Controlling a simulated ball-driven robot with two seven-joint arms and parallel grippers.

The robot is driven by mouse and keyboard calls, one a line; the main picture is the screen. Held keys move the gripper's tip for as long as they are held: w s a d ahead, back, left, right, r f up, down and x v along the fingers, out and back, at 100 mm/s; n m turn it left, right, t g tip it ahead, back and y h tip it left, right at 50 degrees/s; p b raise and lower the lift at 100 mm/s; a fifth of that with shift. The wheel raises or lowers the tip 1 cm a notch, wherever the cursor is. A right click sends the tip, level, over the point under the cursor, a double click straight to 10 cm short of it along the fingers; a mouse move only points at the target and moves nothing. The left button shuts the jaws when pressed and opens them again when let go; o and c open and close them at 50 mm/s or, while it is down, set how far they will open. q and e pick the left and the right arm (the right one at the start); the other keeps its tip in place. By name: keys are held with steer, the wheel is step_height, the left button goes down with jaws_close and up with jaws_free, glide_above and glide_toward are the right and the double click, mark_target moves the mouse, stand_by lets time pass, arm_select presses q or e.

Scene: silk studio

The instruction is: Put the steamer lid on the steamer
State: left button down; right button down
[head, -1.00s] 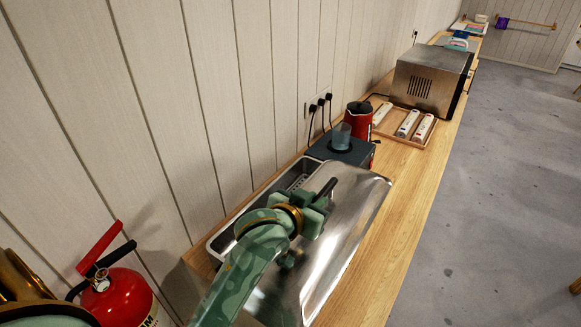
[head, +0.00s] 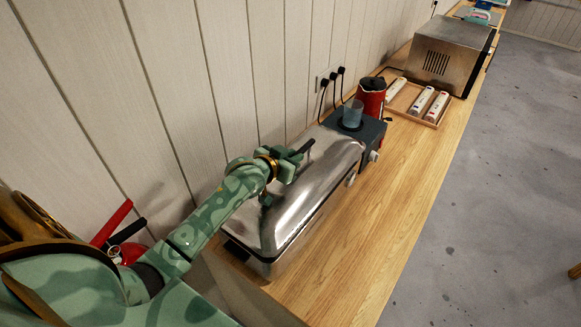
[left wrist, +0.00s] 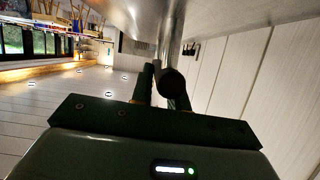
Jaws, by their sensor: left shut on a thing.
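The steamer lid (head: 315,188), a long domed lid of shiny metal, lies over the steamer (head: 275,262) on the wooden counter. It appears to cover the steamer's opening; only the steamer's front wall and a dark seam below the lid show. My left gripper (head: 292,160) is at the lid's dark bar handle (head: 308,146) and is shut on it. In the left wrist view the handle (left wrist: 172,82) sits between the fingers, close under the lid's metal. Whether the lid's far edge is fully seated is hidden. My right gripper is not in view.
A dark hot-plate unit (head: 352,130) with a clear beaker (head: 352,114) stands just behind the steamer. Beyond it are a red kettle (head: 371,97), a wooden tray (head: 433,121) with bottles and a metal oven (head: 448,55). The counter's right strip is bare.

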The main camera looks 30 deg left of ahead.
arm_select(q)
steer(key=shift+w+a+f, duration=0.1)
steer(key=shift+w+f, duration=0.2)
steer(key=shift+f, duration=0.05)
step_height(320, 180, down, 2)
steer(key=shift+w+f, duration=0.1)
steer(key=shift+f, duration=0.15)
steer(key=shift+a+f, duration=0.15)
steer(key=shift+f, duration=0.25)
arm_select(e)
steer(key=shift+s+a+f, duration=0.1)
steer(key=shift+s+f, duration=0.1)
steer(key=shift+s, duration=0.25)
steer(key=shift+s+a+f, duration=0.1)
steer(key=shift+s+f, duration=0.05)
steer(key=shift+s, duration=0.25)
arm_select(q)
steer(key=c, duration=1.4)
jaws_free()
steer(key=shift+f, duration=0.15)
steer(key=shift+o, duration=0.2)
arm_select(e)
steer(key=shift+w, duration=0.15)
